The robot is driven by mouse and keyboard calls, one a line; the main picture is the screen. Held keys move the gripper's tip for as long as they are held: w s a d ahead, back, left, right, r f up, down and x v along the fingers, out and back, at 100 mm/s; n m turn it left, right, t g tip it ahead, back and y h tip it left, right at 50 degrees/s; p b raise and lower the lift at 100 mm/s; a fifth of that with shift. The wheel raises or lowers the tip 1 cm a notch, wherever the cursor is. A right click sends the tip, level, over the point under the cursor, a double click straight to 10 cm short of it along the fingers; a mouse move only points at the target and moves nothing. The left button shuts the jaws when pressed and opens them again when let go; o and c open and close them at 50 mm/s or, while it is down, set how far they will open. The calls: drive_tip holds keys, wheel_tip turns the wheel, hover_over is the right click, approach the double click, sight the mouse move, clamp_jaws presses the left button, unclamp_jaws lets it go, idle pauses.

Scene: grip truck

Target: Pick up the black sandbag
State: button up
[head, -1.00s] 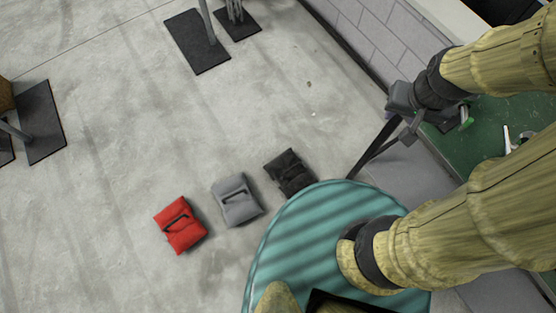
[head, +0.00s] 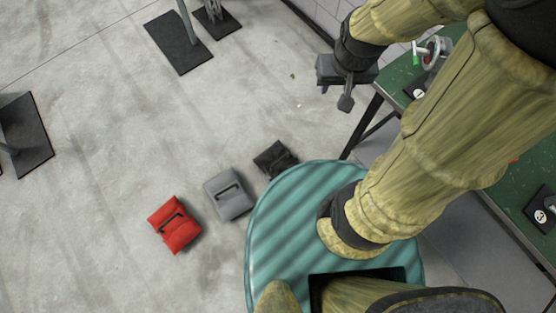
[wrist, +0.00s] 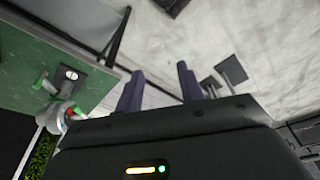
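The black sandbag (head: 275,159) lies on the concrete floor just beyond the edge of my teal round base in the head view. It is the rightmost of three sandbags in a slanting row. My gripper (head: 344,92) is in the air above and to the right of it in the picture, well apart from it. In the wrist view the two dark fingers of my gripper (wrist: 159,82) stand apart with nothing between them.
A grey sandbag (head: 228,194) and a red sandbag (head: 175,225) lie to the left. A green-topped table (head: 396,88) with tools stands at the right, near my arm. Stands with dark base plates (head: 178,43) are farther off. The floor left of my gripper is clear.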

drive_tip(key=shift+f, duration=0.1)
drive_tip(key=m+y+b, duration=0.1)
drive_tip(key=m+b, duration=0.9)
drive_tip(key=b, duration=3.6)
hover_over(280, 160)
drive_tip(key=s+d, duration=0.2)
drive_tip(key=s+d+f+x, duration=0.15)
drive_tip(key=s+x, duration=0.45)
drive_tip(key=x, duration=1.9)
drive_tip(key=s+d+f+x, duration=0.1)
drive_tip(key=s+d+x, duration=0.3)
drive_tip(key=x, duration=2)
drive_tip(key=s+d+f+x, duration=0.15)
drive_tip(key=s+x, duration=0.55)
drive_tip(key=x, duration=1.8)
drive_tip(key=shift+a+f+g, duration=0.1)
drive_tip(key=shift+a+g, duration=0.15)
drive_tip(key=shift+g, duration=0.15)
drive_tip(key=shift+f, duration=0.1)
drive_tip(key=f+b, duration=0.2)
drive_tip(key=f, duration=0.2)
drive_tip(key=w+a+f+b, duration=0.1)
drive_tip(key=f+b, duration=0.1)
drive_tip(key=f, duration=0.2)
drive_tip(key=w+f+b, duration=0.1)
drive_tip(key=f+b, duration=0.1)
drive_tip(key=f, duration=0.1)
drive_tip(key=shift+a+f, duration=0.2)
drive_tip(key=shift+f, duration=0.2)
drive_tip(key=shift+b, duration=0.3)
